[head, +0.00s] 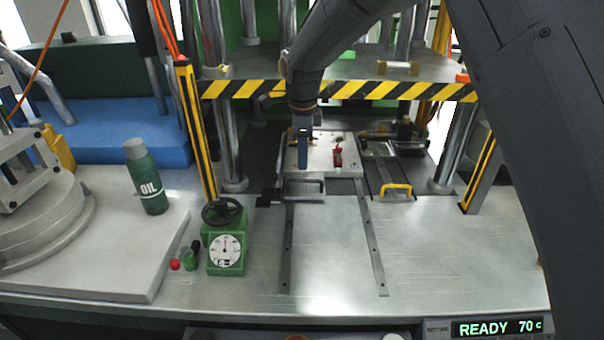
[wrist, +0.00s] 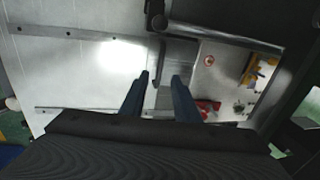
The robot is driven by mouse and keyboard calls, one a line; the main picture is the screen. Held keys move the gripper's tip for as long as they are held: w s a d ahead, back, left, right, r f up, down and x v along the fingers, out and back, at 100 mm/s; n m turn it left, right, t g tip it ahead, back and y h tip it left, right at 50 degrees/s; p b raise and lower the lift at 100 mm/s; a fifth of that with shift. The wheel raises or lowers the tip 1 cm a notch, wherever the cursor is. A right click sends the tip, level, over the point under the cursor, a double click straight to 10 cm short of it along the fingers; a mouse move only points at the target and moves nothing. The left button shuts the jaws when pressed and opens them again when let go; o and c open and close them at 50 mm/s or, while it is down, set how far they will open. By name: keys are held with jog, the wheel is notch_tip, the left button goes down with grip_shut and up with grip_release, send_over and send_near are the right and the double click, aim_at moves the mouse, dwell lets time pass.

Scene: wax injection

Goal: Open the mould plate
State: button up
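The mould plate (head: 318,172) is a pale metal block lying on the bench under the press, with a red clamp (head: 338,156) on top. It also shows at the right in the wrist view (wrist: 222,72). A metal handle frame (head: 305,188) is at its near edge; in the wrist view it is a grey bar (wrist: 177,55). My gripper (head: 304,165) has dark blue fingers and points down over the near-left part of the plate. In the wrist view the fingers (wrist: 161,76) stand apart around the handle's near part. Whether they touch it is unclear.
Two metal rails (head: 287,250) run toward the bench front. Right of the plate is a second fixture with a yellow handle (head: 396,188). A striped yellow-black bar (head: 350,90) crosses above. A green gauge with handwheel (head: 225,240) stands left.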

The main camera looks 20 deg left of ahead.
aim_at(302, 180)
jog(key=shift+w+a+f+p, duration=0.1)
jog(key=shift+w+f+p, duration=0.25)
jog(key=shift+f, duration=0.9)
jog(key=shift+w+a+f+p, duration=0.1)
jog(key=shift+f+p, duration=0.4)
jog(key=shift+f, duration=0.8)
jog(key=shift+w+a+f+p, duration=0.1)
jog(key=shift+w+f+p, duration=0.25)
jog(key=shift+f, duration=0.9)
jog(key=shift+s, duration=0.1)
jog(key=shift+c, duration=0.2)
grip_shut()
